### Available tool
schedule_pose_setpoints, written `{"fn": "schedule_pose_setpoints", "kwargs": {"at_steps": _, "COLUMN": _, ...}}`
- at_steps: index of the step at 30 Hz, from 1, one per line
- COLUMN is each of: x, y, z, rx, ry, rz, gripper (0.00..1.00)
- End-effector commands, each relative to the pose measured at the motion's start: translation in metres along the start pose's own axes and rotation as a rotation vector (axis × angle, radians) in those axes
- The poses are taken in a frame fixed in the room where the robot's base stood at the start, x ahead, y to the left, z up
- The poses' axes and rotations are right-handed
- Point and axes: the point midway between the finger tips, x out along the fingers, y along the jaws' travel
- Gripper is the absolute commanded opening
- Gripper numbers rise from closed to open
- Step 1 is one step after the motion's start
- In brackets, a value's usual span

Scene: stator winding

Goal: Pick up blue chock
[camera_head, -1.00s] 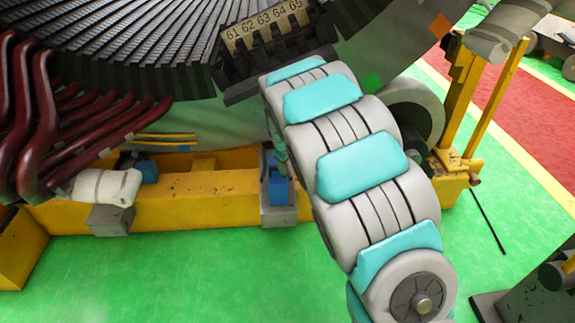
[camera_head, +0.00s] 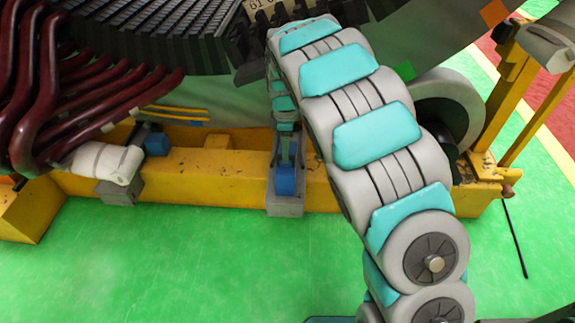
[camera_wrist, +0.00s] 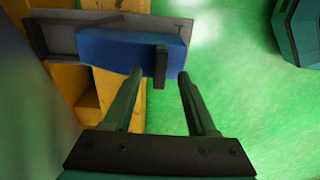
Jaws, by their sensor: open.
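The blue chock (camera_head: 286,180) sits on a grey block (camera_head: 285,206) against the yellow beam. My gripper (camera_head: 287,154) is just above it in the head view, partly hidden by my arm. In the wrist view the blue chock (camera_wrist: 115,52) lies on a grey plate (camera_wrist: 62,38) and carries a small dark upright tab (camera_wrist: 161,66). My gripper (camera_wrist: 160,76) is open and empty there, with one dark green finger on each side of the tab's line. I cannot tell whether the fingers touch the chock.
A second blue piece (camera_head: 157,144) sits further left by the white-wrapped bundle (camera_head: 105,162). The yellow beam (camera_head: 225,170) runs behind the chock. Dark red tubes (camera_head: 45,100) hang at left. The green floor (camera_head: 170,260) in front is clear.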

Motion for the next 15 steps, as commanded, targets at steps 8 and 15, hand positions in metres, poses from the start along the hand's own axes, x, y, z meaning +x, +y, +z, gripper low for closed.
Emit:
{"fn": "schedule_pose_setpoints", "kwargs": {"at_steps": 8, "x": 0.039, "y": -0.001, "z": 0.000, "rx": 0.001, "ry": -0.002, "rz": -0.001, "gripper": 0.57}}
{"fn": "schedule_pose_setpoints", "kwargs": {"at_steps": 15, "x": 0.041, "y": 0.000, "z": -0.001, "rx": 0.001, "ry": -0.001, "rz": 0.001, "gripper": 0.57}}
